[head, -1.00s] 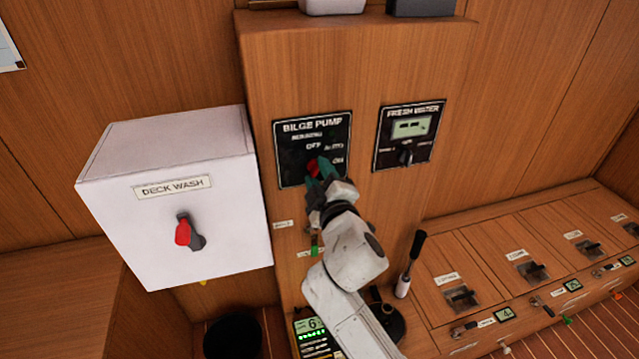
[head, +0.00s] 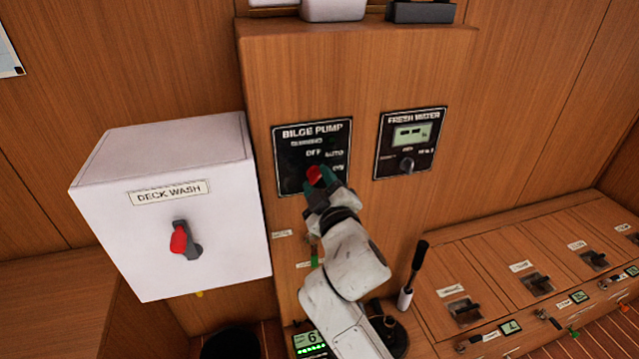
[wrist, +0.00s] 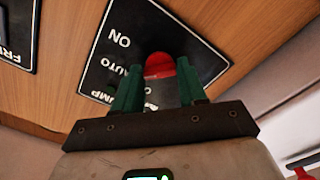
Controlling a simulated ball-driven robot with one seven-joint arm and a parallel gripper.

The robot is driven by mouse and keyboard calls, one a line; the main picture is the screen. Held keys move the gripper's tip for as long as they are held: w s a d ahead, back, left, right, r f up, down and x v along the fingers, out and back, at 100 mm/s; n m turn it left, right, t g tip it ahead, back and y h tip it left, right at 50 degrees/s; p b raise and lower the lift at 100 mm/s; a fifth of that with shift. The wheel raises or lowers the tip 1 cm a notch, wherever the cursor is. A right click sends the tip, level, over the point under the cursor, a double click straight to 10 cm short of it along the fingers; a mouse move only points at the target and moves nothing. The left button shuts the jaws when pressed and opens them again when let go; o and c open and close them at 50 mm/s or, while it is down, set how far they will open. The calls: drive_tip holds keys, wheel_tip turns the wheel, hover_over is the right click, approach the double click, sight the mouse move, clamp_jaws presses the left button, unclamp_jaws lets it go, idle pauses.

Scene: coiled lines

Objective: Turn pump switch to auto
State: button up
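The bilge pump panel (head: 286,176) is a black plate on the wooden column, with OFF, AUTO and ON printed around its switch. The switch's red handle (head: 315,176) shows at the panel's lower middle, below the AUTO label. My gripper (head: 319,180) is at the panel, its green fingers on either side of the handle. In the wrist view the red handle (wrist: 159,66) lies between the two fingertips (wrist: 158,72). I cannot tell whether the fingers press on it. The switch's base is partly hidden, and its exact pointing is unclear.
A white deck wash box (head: 110,240) with a red-and-grey switch (head: 184,239) juts out at the left. The fresh water panel (head: 409,143) is at the right. A black-handled lever (head: 414,272) stands below, beside wooden lockers (head: 500,265).

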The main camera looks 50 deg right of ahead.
drive_tip(key=o, duration=0.4)
drive_tip(key=shift+o, duration=0.2)
drive_tip(key=b+v, duration=0.2)
drive_tip(key=v, duration=0.9)
drive_tip(key=shift+w, duration=0.1)
drive_tip(key=s+f+m+g+y, duration=0.1)
drive_tip(key=s+f+g+y, duration=0.2)
drive_tip(key=f, duration=0.6)
drive_tip(key=s+f+m+g+y, duration=0.1)
drive_tip(key=s+f+m+g, duration=0.2)
drive_tip(key=f, duration=0.5)
drive_tip(key=s+a+f+n+g+y+p, duration=0.1)
drive_tip(key=s+a+f+g+y, duration=0.4)
drive_tip(key=s+a+f+g, duration=0.3)
drive_tip(key=s+f, duration=0.2)
drive_tip(key=s, duration=0.1)
drive_tip(key=shift+s+a+f+y, duration=0.15)
drive_tip(key=shift+a+f+y, duration=0.1)
drive_tip(key=shift+f+y, duration=0.15)
